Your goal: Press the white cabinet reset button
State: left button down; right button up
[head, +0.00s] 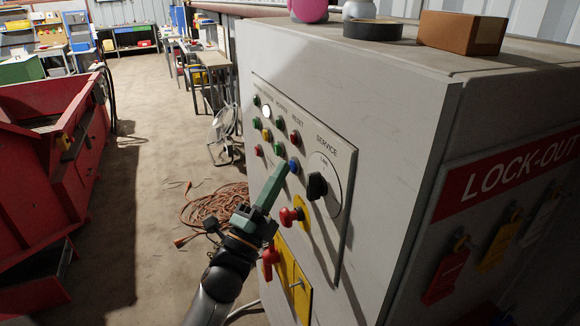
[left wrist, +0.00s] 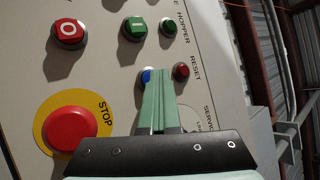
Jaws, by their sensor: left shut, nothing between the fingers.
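The white cabinet (head: 340,75) stands at the right in the head view, with a control panel on its left face. A small blue button (head: 294,166) sits below a red lamp (head: 295,137) in the column marked RESET. The blue button also shows in the left wrist view (left wrist: 147,76), partly hidden by my fingers, beside the dark red lamp (left wrist: 181,71). My left gripper (head: 280,174) is shut and empty, its green fingertips pointing at the panel right by the blue button. I cannot tell whether they touch it. My right gripper is not in view.
A red stop button (left wrist: 72,128) on a yellow disc and a black rotary switch (head: 316,186) are close to the gripper. A red handle (head: 270,258) sits lower. A tape roll (head: 373,29) and brown box (head: 461,33) lie on the cabinet. Orange cable (head: 215,207) lies on the floor.

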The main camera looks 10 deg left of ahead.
pick_arm(q)
jog(key=shift+s+a, duration=0.5)
jog(key=shift+a, duration=0.1)
jog(key=shift+s+a+p, duration=0.35)
jog(key=shift+s+a, duration=0.35)
jog(key=shift+a, duration=0.35)
jog(key=shift+s+a+p, duration=0.35)
jog(key=shift+s+a, duration=0.35)
jog(key=shift+a, duration=0.35)
